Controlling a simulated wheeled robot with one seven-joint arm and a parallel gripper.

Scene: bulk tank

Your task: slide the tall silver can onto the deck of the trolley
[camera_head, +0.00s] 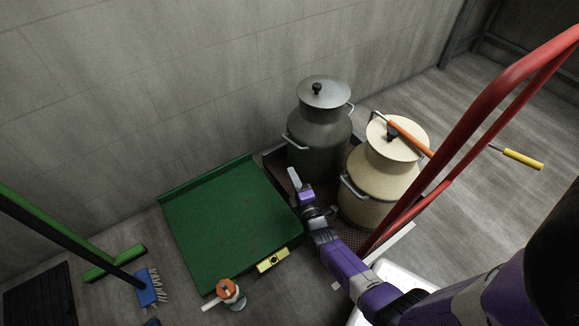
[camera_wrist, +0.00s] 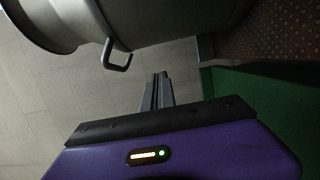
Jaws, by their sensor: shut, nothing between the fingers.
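The tall silver can (camera_head: 318,135), dark grey with a knobbed lid and side handles, stands upright near the wall. Its base is partly hidden, but it appears to stand on the brown textured deck (camera_head: 275,163). That deck lies beside a green platform (camera_head: 228,215) with a raised back edge. A red tubular handle (camera_head: 460,130) rises at the deck's right; its join is unclear. My gripper (camera_head: 294,180) is shut and empty, low at the can's left front, near the green platform's right edge. In the wrist view, the shut fingers (camera_wrist: 157,92) are apart from the can's handle (camera_wrist: 117,60).
A cream can (camera_head: 380,180) stands close to the right of the silver can, with an orange-handled tool (camera_head: 408,137) across its lid. A yellow box (camera_head: 273,260) and an orange-topped item (camera_head: 228,289) are at the green platform's front. A blue brush (camera_head: 150,287) is at left.

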